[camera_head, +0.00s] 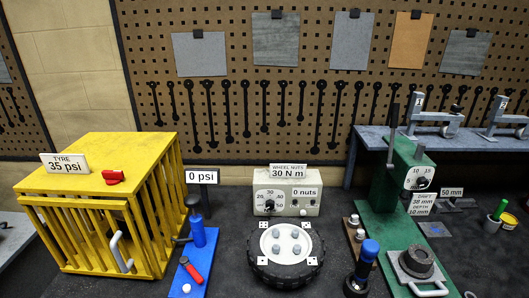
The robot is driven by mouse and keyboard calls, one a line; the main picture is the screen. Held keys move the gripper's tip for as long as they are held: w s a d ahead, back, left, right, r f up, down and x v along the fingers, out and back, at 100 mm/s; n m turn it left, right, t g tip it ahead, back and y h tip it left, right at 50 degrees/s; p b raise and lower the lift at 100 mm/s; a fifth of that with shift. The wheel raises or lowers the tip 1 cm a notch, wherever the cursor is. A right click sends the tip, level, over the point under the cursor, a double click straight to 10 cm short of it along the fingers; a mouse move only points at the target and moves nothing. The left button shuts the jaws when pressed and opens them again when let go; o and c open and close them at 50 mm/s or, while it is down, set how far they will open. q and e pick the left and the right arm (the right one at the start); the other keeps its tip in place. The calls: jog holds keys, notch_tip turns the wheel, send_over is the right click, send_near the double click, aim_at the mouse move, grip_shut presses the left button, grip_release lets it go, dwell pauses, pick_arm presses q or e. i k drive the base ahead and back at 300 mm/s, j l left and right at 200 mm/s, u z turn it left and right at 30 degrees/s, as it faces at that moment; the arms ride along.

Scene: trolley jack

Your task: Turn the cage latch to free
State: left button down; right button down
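The yellow barred cage (84,158) stands on the left of the bench. A small red latch (113,177) sits on its top near the front edge, at the right of the "TYRE 35 psi" sign (65,163). The front of the cage is a barred door (75,235) with a grey handle (121,252) at its lower right. I cannot tell from here whether the latch is engaged. Neither of my grippers shows in the head view.
Right of the cage are a blue pump (198,231) and a red-handled tool (191,270) on a blue base. A wheel (286,272) lies before a grey torque box (287,196). A green press (402,196) stands to the right. Dark bench shows between the cage and pump.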

aim_at(112, 177)
jog(key=u, duration=1.25)
